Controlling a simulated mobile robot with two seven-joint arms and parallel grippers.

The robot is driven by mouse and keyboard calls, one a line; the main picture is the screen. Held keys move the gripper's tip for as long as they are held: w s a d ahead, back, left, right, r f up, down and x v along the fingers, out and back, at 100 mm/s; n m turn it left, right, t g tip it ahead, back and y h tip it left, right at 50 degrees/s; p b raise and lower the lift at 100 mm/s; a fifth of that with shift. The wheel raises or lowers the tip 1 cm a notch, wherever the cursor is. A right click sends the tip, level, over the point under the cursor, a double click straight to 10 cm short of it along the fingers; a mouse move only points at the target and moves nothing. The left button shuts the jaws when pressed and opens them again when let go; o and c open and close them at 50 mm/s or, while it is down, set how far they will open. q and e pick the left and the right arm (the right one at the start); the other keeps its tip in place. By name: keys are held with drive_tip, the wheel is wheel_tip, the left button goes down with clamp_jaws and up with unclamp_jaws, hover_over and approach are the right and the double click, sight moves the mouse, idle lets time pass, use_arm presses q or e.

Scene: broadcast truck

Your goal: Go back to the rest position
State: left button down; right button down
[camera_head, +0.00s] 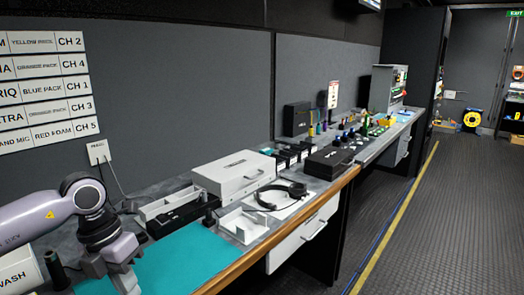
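One arm of mine, the left, comes in from the left edge in grey-violet links. It bends down over the left end of the worktop, and its lower part runs out of the bottom edge. Its gripper fingers are below the frame, so I cannot see whether they hold anything. My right arm and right gripper are not in view.
The long bench has a teal mat (185,258), a white case (234,175), a headset (282,195), a black case (328,162) and a grey tray (165,205). A wooden edge (290,230) runs along its front. The dark floor (450,215) at right is clear.

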use_arm(q)
drive_tip(key=s+d+r+n+t+h, duration=0.1)
drive_tip(key=s+d+n+h, duration=0.2)
drive_tip(key=d+h, duration=0.75)
drive_tip(key=s+d+n+t+h, duration=0.1)
drive_tip(key=s+d+n+h, duration=0.2)
drive_tip(key=d+h, duration=0.7)
drive_tip(key=w+a+f+n+t+y, duration=0.1)
drive_tip(key=a+f+n+t+y, duration=0.2)
drive_tip(key=f+n+t+y, duration=0.55)
drive_tip(key=w+a+f+n+t+y, duration=0.15)
drive_tip(key=a+n+t+y, duration=0.35)
drive_tip(key=n, duration=0.8)
drive_tip(key=s+a+f+n+g+y, duration=0.2)
drive_tip(key=s+a+f+n+y, duration=0.1)
drive_tip(key=s+f, duration=0.3)
drive_tip(key=s+a+f+n+g+y, duration=0.2)
drive_tip(key=s+a+f+n+y, duration=0.2)
drive_tip(key=f, duration=0.7)
drive_tip(key=s+a+n, duration=0.1)
drive_tip(key=s+n, duration=0.1)
drive_tip(key=s, duration=0.1)
drive_tip(key=shift+a+f, duration=0.25)
drive_tip(key=shift+g, duration=0.25)
